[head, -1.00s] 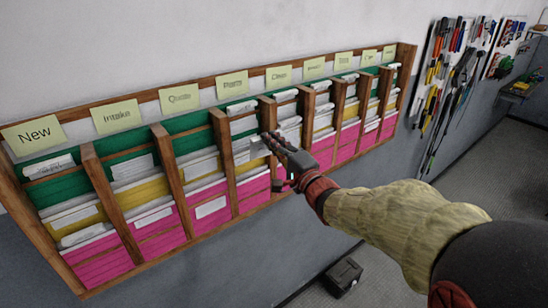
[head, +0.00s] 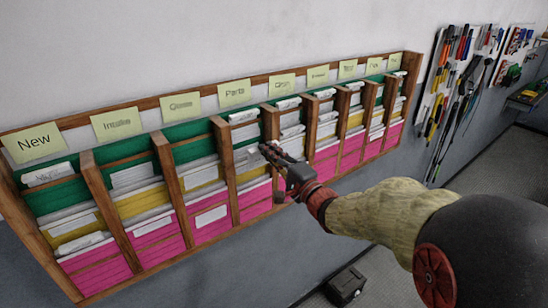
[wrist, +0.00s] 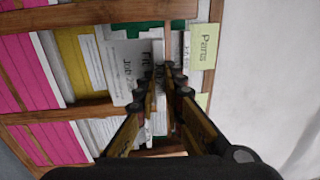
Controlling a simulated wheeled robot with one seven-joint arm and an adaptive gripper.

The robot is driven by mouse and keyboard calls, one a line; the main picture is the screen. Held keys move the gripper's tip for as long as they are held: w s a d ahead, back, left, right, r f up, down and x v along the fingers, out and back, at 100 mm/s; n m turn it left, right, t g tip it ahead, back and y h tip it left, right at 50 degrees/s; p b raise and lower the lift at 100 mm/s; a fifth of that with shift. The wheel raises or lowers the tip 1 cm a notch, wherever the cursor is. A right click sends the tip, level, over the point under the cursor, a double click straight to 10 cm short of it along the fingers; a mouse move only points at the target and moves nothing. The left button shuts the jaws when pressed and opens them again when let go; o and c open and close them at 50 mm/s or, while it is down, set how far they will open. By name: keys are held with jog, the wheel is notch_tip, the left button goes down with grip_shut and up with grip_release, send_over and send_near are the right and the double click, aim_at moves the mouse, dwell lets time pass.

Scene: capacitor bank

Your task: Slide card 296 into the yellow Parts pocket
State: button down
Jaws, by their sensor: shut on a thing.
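My gripper (head: 268,154) is at the Parts column, in front of its middle pockets. It is shut on a pale card (head: 247,158), partly hidden by the fingers. The wrist view shows my gripper (wrist: 166,82) beside a white card with dark print (wrist: 125,65); I cannot read a number. The yellow Parts pocket (head: 253,174) lies just below the card in the head view. The wrist view shows the yellow pocket (wrist: 74,55) left of the fingers. I cannot tell whether the card's lower edge is inside it.
Wooden dividers (head: 226,170) flank the column. The Parts label (head: 234,93) is above, and pink pockets (head: 211,217) run along the bottom. Neighbouring columns hold several cards. A tool board (head: 470,75) hangs at right. A dark box (head: 345,286) stands on the floor.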

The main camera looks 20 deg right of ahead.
jog(key=shift+w+a+f, duration=0.1)
jog(key=shift+w+a, duration=0.05)
jog(key=shift+w, duration=0.65)
jog(key=shift+f+b+x, duration=0.15)
jog(key=shift+f+x, duration=0.05)
jog(key=shift+x, duration=0.85)
jog(key=shift+f+b+x, duration=0.15)
jog(key=shift+f+x, duration=0.05)
jog(key=shift+x, duration=0.85)
jog(key=shift+f+b+x, duration=0.15)
jog(key=shift+x, duration=0.95)
jog(key=shift+f, duration=0.1)
notch_tip(320, 180, down, 5)
jog(key=b, duration=0.3)
jog(key=shift+r, duration=0.2)
jog(key=c, duration=1.8)
grip_release()
